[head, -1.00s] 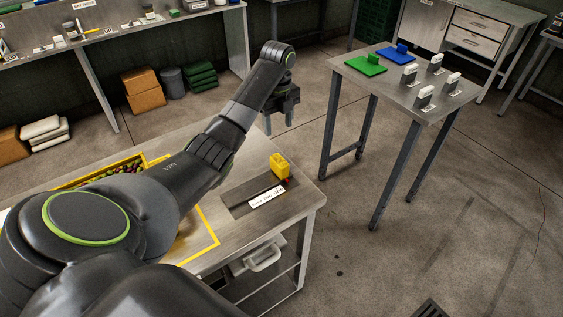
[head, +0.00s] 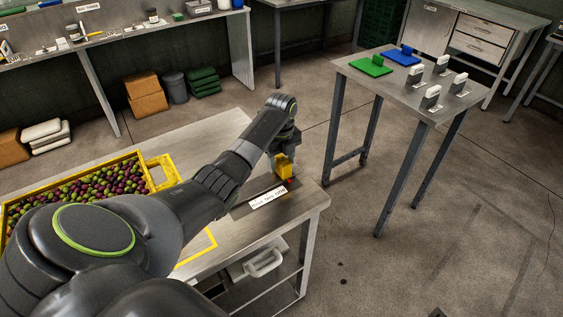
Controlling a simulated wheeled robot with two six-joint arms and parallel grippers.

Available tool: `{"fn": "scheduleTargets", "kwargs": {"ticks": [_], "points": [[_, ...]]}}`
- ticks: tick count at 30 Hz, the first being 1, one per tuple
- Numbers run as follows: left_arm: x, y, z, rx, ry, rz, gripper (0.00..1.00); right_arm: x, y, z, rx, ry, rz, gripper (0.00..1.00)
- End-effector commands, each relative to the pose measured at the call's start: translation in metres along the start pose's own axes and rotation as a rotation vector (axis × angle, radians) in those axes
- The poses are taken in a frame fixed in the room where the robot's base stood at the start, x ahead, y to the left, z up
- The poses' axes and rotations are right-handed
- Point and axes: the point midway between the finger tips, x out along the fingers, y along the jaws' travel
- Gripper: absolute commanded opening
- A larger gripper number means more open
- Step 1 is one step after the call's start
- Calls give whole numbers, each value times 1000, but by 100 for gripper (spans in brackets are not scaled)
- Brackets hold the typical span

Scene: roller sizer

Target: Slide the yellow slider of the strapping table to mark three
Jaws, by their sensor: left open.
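The yellow slider (head: 284,169) stands on a dark track plate (head: 243,209) near the right end of the near metal table (head: 309,205). A white label (head: 268,198) with small print lies along the front of the track. My left gripper (head: 285,155) is open and points down at the slider, its fingers at the slider's upper part. I cannot tell whether the fingers touch it. My forearm covers the left part of the track, and I cannot make out the marks. My right gripper is not in view.
A yellow crate (head: 163,161) of green and purple fruit stands on the near table's left, partly behind my arm. A smaller table (head: 400,92) at the right holds green and blue plates and several white-topped pieces. Open floor lies between the tables.

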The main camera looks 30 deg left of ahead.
Motion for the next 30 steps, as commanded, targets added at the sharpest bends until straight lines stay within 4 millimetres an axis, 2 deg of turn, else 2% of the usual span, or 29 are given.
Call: {"fn": "scheduleTargets", "kwargs": {"ticks": [4,12,24,30], "points": [[8,0,0,0,0,1,54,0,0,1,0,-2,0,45],[9,0,0,0,-1,0,52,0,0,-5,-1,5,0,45],[8,0,0,0,-1,0,0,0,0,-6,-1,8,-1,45],[7,2,0,0,-1,1,0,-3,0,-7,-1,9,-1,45]]}}
